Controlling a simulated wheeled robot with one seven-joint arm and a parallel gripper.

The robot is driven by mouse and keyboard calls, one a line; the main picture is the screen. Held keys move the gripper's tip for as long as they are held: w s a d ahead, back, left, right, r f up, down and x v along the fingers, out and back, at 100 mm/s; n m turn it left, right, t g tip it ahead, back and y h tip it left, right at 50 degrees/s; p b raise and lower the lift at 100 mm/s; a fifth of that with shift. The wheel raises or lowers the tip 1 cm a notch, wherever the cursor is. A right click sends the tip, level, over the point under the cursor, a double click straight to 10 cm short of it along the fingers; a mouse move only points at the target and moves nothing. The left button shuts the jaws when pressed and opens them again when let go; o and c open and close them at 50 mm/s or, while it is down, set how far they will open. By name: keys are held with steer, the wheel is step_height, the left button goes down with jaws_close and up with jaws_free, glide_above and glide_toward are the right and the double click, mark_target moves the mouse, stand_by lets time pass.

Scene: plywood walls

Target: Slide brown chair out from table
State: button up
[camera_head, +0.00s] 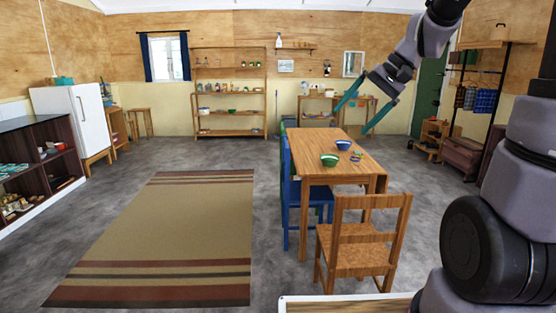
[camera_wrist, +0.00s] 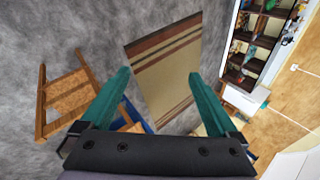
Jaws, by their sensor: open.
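The brown wooden chair (camera_head: 360,246) stands at the near end of the wooden table (camera_head: 335,158), with its slatted back toward me. It also shows at the left of the wrist view (camera_wrist: 68,98). My gripper (camera_head: 352,116) is open and empty, raised in the air above the far part of the table in the head view. Its two teal fingers are spread wide in the wrist view (camera_wrist: 158,95). It is clear of the chair and touches nothing that I can see. The chair's seat front is partly hidden by its backrest.
A blue chair (camera_head: 300,195) stands at the table's left side. Bowls (camera_head: 329,160) sit on the tabletop. A striped rug (camera_head: 165,225) covers the floor to the left. A pale-edged wooden surface (camera_head: 345,304) is at the bottom edge. Grey floor right of the table is open.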

steer(key=s+d+r+t+h, duration=0.2)
steer(key=s, duration=0.5)
steer(key=s+d+r+m+t+h, duration=0.1)
steer(key=s+d+r+t+h, duration=0.1)
steer(key=s, duration=0.5)
steer(key=shift+d+r+t+h, duration=0.4)
steer(key=shift+d+h, duration=0.1)
steer(key=shift+d, duration=0.3)
